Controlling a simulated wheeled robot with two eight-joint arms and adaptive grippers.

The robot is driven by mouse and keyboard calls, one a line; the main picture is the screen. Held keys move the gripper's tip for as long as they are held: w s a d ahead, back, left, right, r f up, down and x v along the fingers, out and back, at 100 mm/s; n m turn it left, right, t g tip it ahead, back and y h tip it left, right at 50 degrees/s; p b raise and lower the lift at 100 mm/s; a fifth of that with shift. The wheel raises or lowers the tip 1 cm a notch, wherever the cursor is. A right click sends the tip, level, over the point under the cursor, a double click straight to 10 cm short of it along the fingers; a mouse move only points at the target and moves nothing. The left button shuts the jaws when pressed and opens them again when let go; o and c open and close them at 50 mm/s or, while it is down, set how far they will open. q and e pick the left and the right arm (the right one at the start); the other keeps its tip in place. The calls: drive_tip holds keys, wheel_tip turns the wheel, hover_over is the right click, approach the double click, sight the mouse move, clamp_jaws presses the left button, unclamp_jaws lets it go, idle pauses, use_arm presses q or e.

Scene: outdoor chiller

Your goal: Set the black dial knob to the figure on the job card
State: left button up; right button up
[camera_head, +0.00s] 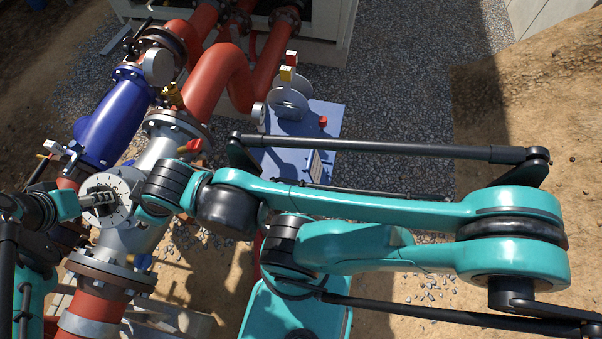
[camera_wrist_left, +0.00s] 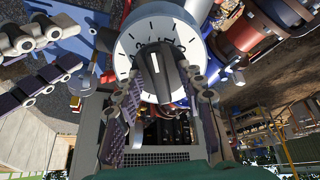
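The round white dial (camera_head: 121,187) sits on the grey pipe at the left of the head view. In the left wrist view its face (camera_wrist_left: 128,45) carries black ticks and figures, too small to read surely. The black dial knob (camera_wrist_left: 153,75) stands out from its middle with a white pointer line towards the top. My left gripper (camera_head: 84,200) reaches the dial from the left. In its wrist view the fingers (camera_wrist_left: 160,88) stand apart on either side of the knob; contact is unclear. My right gripper (camera_wrist_left: 85,45) shows open and empty beside the dial. No job card is clearly readable.
A red-handled valve (camera_head: 190,146) and a blue pipe body (camera_head: 113,125) are close to the dial. My right arm crosses the middle.

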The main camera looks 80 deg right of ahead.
use_arm(q)
drive_tip(key=o, duration=0.5)
drive_tip(key=shift+r, duration=0.1)
drive_tip(key=p+v, duration=0.5)
drive_tip(key=v, duration=0.2)
drive_tip(key=shift+a, duration=0.1)
drive_tip(key=v, duration=1.1)
drive_tip(key=shift+a+r, duration=0.25)
drive_tip(key=shift+r, duration=0.1)
